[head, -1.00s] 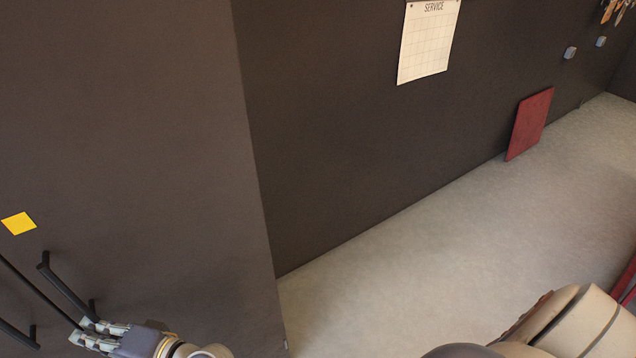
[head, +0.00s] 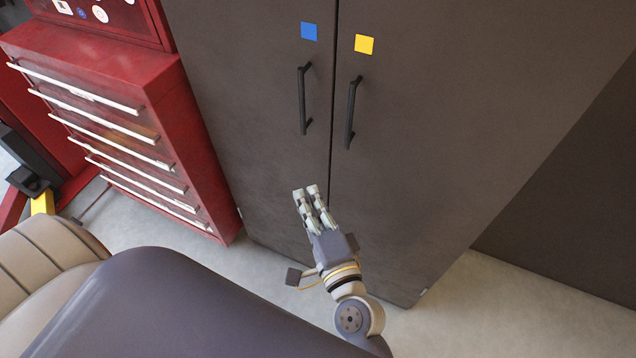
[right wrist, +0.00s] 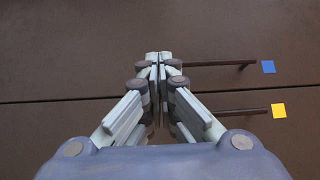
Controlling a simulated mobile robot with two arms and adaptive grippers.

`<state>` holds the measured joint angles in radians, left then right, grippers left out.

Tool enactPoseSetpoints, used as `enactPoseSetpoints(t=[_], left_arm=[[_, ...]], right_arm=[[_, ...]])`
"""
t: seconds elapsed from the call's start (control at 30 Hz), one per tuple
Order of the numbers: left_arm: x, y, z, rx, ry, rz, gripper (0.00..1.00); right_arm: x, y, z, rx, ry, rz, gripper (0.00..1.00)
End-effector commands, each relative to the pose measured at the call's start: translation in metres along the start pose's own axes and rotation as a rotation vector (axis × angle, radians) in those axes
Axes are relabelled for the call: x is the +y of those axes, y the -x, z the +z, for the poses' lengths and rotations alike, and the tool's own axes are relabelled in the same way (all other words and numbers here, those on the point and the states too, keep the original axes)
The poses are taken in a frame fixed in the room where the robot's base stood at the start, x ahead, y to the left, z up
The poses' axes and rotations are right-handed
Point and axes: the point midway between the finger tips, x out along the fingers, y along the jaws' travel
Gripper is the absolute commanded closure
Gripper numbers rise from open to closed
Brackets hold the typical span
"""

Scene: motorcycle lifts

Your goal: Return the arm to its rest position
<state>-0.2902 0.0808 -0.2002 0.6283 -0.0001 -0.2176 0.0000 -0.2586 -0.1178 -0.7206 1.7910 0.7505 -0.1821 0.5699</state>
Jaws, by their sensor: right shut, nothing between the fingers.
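My right gripper (head: 311,192) is in the middle of the head view, its fingers together and empty. It is in front of the dark cabinet (head: 420,190), below the two black door handles, and apart from them. In the right wrist view the closed fingertips (right wrist: 158,57) meet in front of the cabinet doors, with the handles to their right. My left gripper is not in view.
The cabinet doors carry a left handle (head: 304,98), a right handle (head: 352,112), a blue square (head: 309,31) and a yellow square (head: 364,44). A red tool chest (head: 180,110) with several drawers stands at left. Bare floor (head: 490,310) shows at lower right.

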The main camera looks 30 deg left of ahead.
Motion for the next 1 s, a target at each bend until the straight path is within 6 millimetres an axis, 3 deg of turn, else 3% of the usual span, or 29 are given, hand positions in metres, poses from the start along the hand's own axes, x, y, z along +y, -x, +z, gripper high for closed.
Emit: enactPoseSetpoints(t=[0.27,0.37,0.47,0.67,0.8,0.87,1.0], left_arm=[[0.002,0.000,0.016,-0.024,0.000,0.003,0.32],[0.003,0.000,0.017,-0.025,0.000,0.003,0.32],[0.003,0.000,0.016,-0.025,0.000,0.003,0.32],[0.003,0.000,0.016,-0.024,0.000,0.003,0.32],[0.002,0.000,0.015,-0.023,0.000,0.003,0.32],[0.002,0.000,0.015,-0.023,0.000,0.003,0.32],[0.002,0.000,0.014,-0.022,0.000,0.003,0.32]], right_arm=[[0.002,0.003,0.003,0.000,0.003,0.004,1.00],[0.021,0.005,0.000,0.003,0.031,0.041,1.00],[0.069,0.012,-0.008,0.008,0.102,0.133,1.00],[0.209,0.058,-0.034,-0.012,0.317,0.416,1.00],[0.300,0.113,-0.051,-0.062,0.456,0.616,1.00],[0.336,0.142,-0.058,-0.091,0.510,0.701,1.00],[0.411,0.218,-0.070,-0.183,0.623,0.893,1.00]])
